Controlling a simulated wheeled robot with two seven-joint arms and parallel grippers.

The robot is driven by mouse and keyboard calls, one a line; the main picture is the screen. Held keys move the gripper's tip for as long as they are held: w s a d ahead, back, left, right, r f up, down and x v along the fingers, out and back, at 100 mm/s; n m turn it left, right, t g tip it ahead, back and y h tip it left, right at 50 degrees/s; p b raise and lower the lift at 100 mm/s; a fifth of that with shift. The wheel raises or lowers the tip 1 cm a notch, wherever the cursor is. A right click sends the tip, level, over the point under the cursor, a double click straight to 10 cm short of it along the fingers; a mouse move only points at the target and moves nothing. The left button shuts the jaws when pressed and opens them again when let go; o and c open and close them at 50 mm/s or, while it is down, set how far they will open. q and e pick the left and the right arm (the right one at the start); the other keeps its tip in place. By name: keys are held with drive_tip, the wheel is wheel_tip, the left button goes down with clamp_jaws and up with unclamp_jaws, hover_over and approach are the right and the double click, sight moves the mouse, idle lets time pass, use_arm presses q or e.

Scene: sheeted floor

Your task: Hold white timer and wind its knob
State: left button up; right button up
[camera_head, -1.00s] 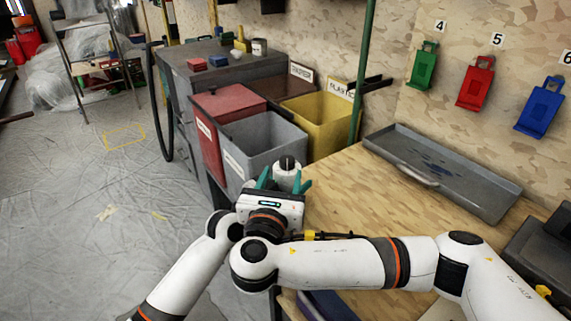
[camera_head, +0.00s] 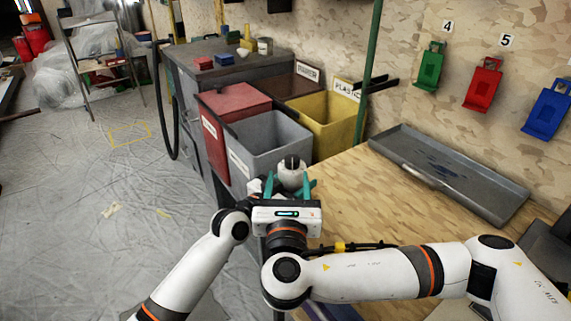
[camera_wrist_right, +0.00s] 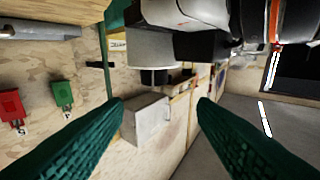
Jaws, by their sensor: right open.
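The white timer (camera_head: 291,177) with its dark knob (camera_head: 293,161) shows in the head view just beyond my right gripper (camera_head: 290,187). The right gripper's teal fingers are open, one to each side of the timer in the picture. In the right wrist view the timer (camera_wrist_right: 150,46) is a pale cylinder near the top, its dark knob (camera_wrist_right: 154,77) facing the space between the spread fingers (camera_wrist_right: 162,104); nothing is gripped there. The timer is up against my left gripper, which seems to hold it in the air; its fingers are mostly hidden.
A grey bin (camera_head: 268,134), a red bin (camera_head: 222,103) and a yellow bin (camera_head: 326,122) stand behind the grippers. A wooden bench (camera_head: 380,205) with a grey metal tray (camera_head: 455,178) lies to the right. A green pole (camera_head: 370,70) rises behind. Open sheeted floor lies left.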

sight(288, 155)
drive_tip(key=d+n+g+y, duration=0.4)
drive_tip(key=d+n+y, duration=0.3)
drive_tip(key=y, duration=0.3)
drive_tip(key=x, duration=1.2)
drive_tip(key=shift+w+a+f, duration=0.25)
drive_tip(key=shift+w, duration=0.05)
drive_tip(key=c, duration=1)
drive_tip(key=shift+r+m, duration=0.1)
drive_tip(key=shift+m, duration=0.2)
